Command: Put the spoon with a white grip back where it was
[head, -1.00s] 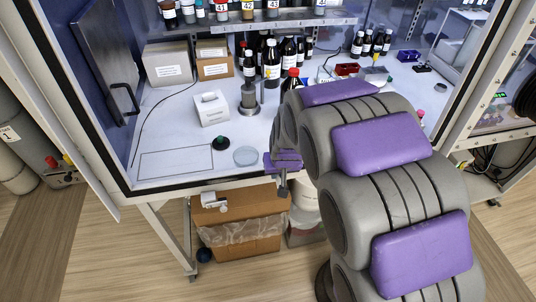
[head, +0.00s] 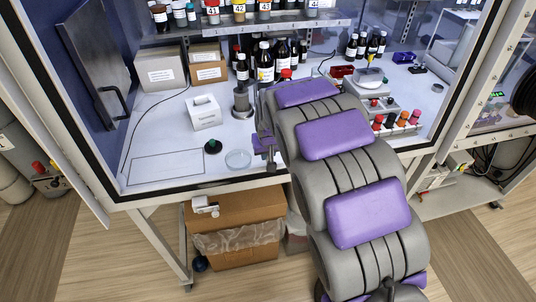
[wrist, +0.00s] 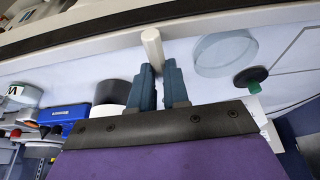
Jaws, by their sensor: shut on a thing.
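In the wrist view my gripper (wrist: 160,90) has its two blue-grey fingers closed around the spoon's white grip (wrist: 152,46). The grip's rounded end sticks out past the fingertips, and the spoon's bowl is hidden. In the head view my gripper (head: 269,158) is at the front of the cabinet's white bench, just right of a round glass dish (head: 238,160). The spoon is too small to make out there. The dish (wrist: 225,54) also shows beside the grip in the wrist view, apart from it.
A dark green-topped object (head: 213,146) stands left of the dish, near an outlined rectangle (head: 165,167) with clear bench inside. A white box (head: 204,113) and a metal cylinder (head: 242,102) stand behind. A rack of capped tubes (head: 398,122) is right of my arm. The cabinet's front edge (head: 205,192) is close.

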